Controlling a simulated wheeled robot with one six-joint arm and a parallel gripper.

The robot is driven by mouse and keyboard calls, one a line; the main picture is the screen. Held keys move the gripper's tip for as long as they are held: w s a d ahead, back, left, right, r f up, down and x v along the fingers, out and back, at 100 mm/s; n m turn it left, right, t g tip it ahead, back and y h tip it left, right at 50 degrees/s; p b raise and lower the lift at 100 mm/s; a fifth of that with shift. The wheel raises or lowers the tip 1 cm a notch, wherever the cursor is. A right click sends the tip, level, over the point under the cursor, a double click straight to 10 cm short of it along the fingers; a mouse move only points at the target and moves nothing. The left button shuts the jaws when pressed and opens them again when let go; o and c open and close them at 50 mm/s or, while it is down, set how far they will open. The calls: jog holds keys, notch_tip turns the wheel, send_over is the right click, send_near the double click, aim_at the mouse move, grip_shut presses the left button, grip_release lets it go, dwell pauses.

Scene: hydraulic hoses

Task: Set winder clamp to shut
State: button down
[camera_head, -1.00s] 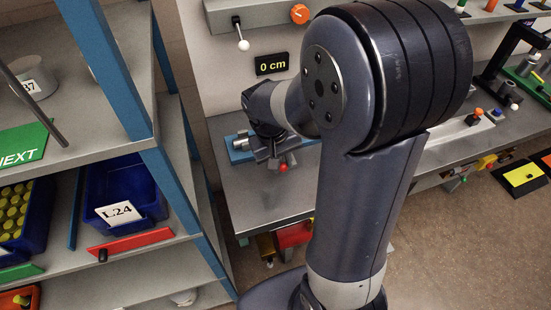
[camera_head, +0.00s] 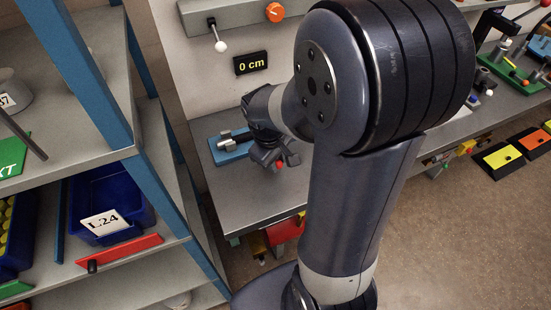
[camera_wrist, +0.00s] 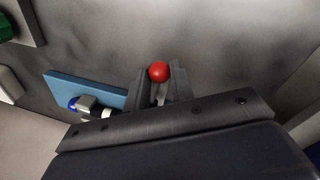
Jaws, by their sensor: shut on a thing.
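The winder clamp's lever has a round red knob (camera_wrist: 159,72) and a grey stem. My gripper (camera_wrist: 160,84) is shut on it, with the knob showing between the fingertips. In the head view the red knob (camera_head: 279,165) shows just beside my gripper (camera_head: 268,154), low over the bench. A blue plate (camera_head: 230,156) with a small grey block lies left of the gripper. It also shows in the wrist view (camera_wrist: 62,84), with a grey block, a blue end and a white cylinder. My gripper and arm hide the rest of the clamp.
A black display (camera_head: 250,63) reads "0 cm" on the wall above. A blue-post shelf (camera_head: 150,190) with a blue bin L24 (camera_head: 112,190) stands close on the left. Grey bench (camera_head: 235,190) is bare before the plate.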

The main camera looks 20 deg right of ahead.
jog(key=c, duration=1.2)
grip_release()
jog(key=shift+c, duration=0.2)
notch_tip(320, 180, up, 11)
jog(key=a, duration=0.1)
jog(key=shift+s+a+f, duration=0.15)
jog(key=shift+s+a, duration=0.25)
jog(key=shift+s, duration=0.05)
jog(key=shift+f, duration=0.1)
jog(key=f, duration=0.3)
jog(key=d+f, duration=0.1)
jog(key=f, duration=0.3)
jog(key=w+d+f, duration=0.1)
jog(key=f, duration=0.2)
jog(key=shift+f, duration=0.3)
jog(key=shift+a, duration=0.1)
